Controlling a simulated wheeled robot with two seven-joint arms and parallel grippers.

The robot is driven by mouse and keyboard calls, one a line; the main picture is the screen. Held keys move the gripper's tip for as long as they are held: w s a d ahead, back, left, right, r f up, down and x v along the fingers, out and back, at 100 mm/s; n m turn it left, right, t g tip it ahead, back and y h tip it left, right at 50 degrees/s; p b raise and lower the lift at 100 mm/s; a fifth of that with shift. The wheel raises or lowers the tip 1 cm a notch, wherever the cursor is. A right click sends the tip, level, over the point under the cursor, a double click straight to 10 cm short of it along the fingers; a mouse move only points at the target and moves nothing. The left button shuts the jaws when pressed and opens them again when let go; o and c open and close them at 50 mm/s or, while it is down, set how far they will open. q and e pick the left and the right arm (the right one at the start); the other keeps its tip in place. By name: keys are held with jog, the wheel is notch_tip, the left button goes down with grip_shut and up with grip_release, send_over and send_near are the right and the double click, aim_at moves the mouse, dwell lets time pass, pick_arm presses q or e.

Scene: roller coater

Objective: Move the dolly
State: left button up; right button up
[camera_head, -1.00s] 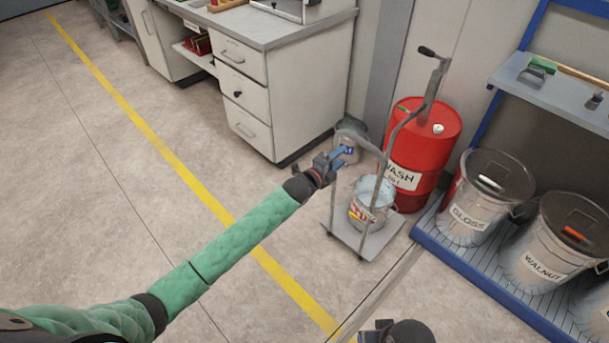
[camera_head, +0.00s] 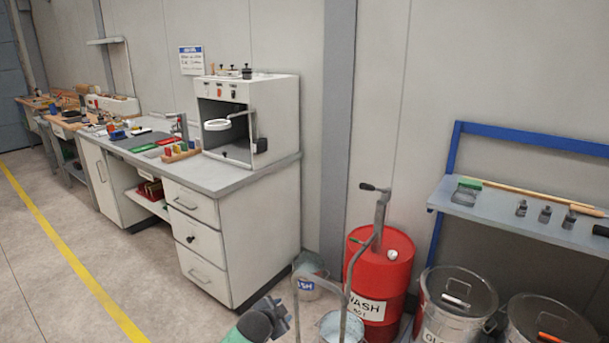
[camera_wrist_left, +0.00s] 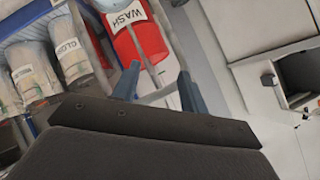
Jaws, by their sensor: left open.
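The dolly shows in the head view as a grey tubular handle (camera_head: 345,313) with a bucket (camera_head: 340,328) behind it; its platform is below the frame. My left gripper (camera_head: 284,308) is at the bottom, just left of the dolly's handle. In the left wrist view the open blue fingers (camera_wrist_left: 157,88) have a pale grey bar between them, seemingly part of the dolly's handle. I cannot tell whether they touch it. My right gripper is out of view.
A red WASH drum (camera_head: 380,277) with a hand pump stands behind the dolly. A labelled pail (camera_head: 311,277) sits by the white cabinet (camera_head: 268,235). Lidded bins (camera_head: 456,305) stand at right under a shelf (camera_head: 500,207). Open floor (camera_head: 55,290) lies at left.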

pick_arm(q)
jog(key=s+a+f+n+g+y, duration=0.2)
jog(key=s+a+n, duration=0.2)
jog(key=s, duration=0.6)
jog(key=s+a+f+n+g+y, duration=0.1)
jog(key=s+a+f+n+g, duration=0.2)
jog(key=s, duration=0.7)
jog(key=s+f+n+g, duration=0.1)
jog(key=s+f, duration=0.3)
jog(key=s, duration=0.5)
jog(key=s+a+f+n+g, duration=0.1)
jog(key=s+f, duration=0.3)
jog(key=s, duration=0.5)
jog(key=s+f+n+g, duration=0.1)
jog(key=s+f, duration=0.3)
jog(key=s, duration=0.5)
jog(key=shift+s+a+f+n+g, duration=0.3)
jog(key=shift+s+g, duration=0.05)
jog(key=shift+g, duration=0.35)
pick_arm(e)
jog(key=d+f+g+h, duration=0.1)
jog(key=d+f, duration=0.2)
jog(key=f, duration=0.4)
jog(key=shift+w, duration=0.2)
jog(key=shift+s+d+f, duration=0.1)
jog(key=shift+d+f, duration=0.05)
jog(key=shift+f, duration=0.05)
